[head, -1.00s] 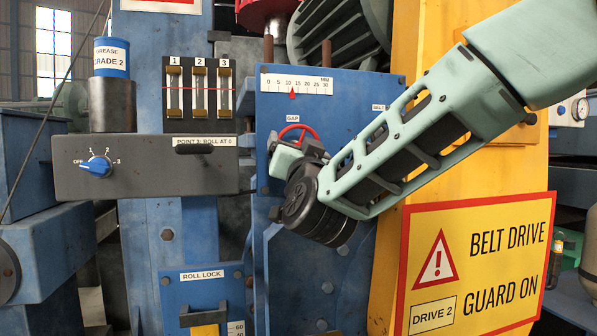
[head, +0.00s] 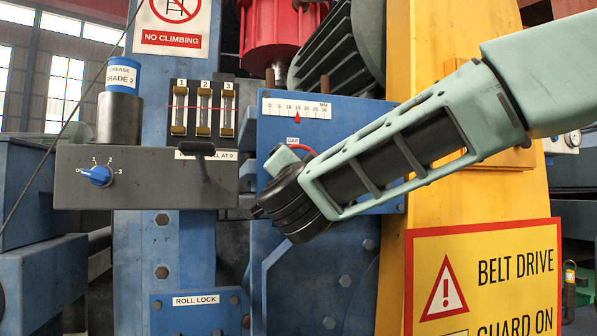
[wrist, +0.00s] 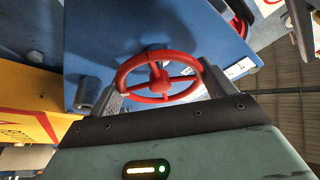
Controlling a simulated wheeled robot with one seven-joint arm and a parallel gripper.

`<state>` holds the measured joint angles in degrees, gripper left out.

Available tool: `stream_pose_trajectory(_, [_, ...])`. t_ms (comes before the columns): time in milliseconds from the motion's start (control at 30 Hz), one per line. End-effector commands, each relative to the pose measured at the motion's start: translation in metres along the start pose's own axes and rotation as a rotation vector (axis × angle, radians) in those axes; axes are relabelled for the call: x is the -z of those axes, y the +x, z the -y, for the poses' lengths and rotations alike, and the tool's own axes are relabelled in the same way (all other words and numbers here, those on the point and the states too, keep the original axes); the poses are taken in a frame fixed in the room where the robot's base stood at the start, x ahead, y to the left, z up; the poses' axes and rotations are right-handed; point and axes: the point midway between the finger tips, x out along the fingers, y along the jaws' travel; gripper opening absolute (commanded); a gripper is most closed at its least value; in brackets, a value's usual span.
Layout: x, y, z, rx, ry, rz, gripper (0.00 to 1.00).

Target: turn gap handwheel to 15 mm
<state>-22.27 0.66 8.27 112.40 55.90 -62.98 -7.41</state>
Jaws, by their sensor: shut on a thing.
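The red gap handwheel (wrist: 157,77) shows nearly whole in the wrist view, with its spokes and hub. My gripper (wrist: 163,86) is shut on the handwheel, one grey finger at each side of its rim. In the head view only a bit of the handwheel's red rim (head: 304,149) shows under the GAP label; my wrist and forearm hide the rest. The gap scale (head: 310,107) above it runs from 0 to 30 mm. Its red pointer (head: 297,117) stands at about the 15 mark.
A grey box with a blue selector knob (head: 97,176) and a black lever (head: 196,148) stands left of my wrist. The yellow belt guard (head: 395,250) rises close on the right, behind my forearm. A ROLL LOCK panel (head: 197,312) is below.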

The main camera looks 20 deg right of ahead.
Motion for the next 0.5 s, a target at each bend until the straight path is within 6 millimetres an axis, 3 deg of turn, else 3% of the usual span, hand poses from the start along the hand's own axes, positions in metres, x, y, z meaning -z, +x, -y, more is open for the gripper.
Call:
stream_pose_trajectory(200, [0.0, 0.0002, -0.0003, -0.001, -0.001, 0.0, 0.6])
stream_pose_trajectory(233, [0.0, 0.0002, -0.0003, -0.001, -0.002, 0.0, 0.85])
stream_pose_trajectory(300, [0.0, 0.0002, -0.0003, -0.001, -0.002, 0.0, 1.0])
stream_pose_trajectory(500, [-0.0001, 0.0, -0.0003, 0.0, -0.002, 0.0, 1.0])
